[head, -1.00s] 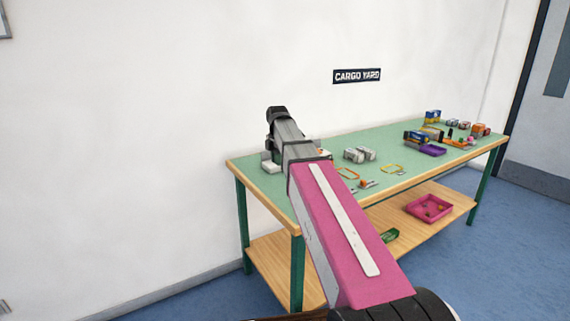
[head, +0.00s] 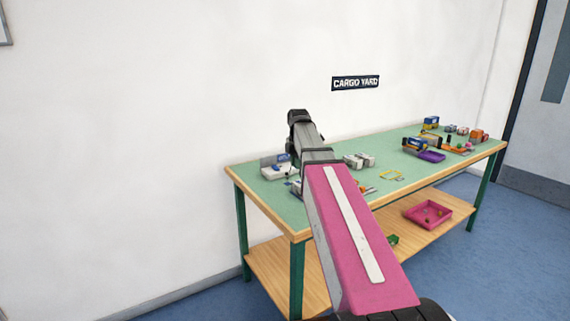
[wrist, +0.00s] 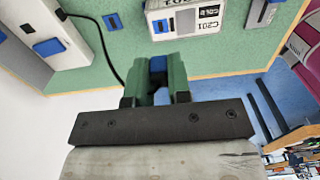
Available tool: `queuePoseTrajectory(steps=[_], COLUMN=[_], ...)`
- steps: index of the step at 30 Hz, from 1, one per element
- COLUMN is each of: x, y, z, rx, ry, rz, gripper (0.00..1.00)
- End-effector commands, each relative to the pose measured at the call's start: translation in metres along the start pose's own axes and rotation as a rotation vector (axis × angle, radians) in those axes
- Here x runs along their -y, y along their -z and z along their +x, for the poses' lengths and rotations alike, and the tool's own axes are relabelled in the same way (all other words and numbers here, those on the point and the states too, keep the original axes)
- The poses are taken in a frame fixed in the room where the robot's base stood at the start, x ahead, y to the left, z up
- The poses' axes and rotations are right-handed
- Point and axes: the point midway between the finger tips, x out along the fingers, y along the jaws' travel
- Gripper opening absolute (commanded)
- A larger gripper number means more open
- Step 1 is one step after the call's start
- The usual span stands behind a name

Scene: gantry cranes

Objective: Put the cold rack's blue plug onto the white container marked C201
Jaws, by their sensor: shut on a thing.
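In the wrist view my gripper (wrist: 157,78) is shut on a blue plug (wrist: 158,64), held between its two green fingers. A black cable (wrist: 103,45) runs from the white cold rack (wrist: 70,52) towards the gripper; its end is hidden there. The rack stands at the upper left of the wrist view and at the table's left end in the head view (head: 276,173). The white container marked C201 (wrist: 185,24) is just beyond the fingertips, apart from the plug, with a blue patch on its left side. My gripper is hidden behind my arm in the head view.
A small blue piece (wrist: 112,21) is on the green tabletop (head: 240,172) between rack and container. Vehicles and a purple tray (head: 431,156) crowd the table's far right. A pink tray (head: 428,214) sits on the lower shelf.

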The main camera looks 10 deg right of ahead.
Motion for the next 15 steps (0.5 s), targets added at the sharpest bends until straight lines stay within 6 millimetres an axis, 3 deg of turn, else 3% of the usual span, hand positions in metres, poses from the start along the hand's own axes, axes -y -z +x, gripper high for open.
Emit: queuePoseTrajectory(steps=[15], x=[0.002], y=[-0.004], z=[0.023], rx=[-0.001], ry=[0.001], rz=[0.0], gripper=[0.0])
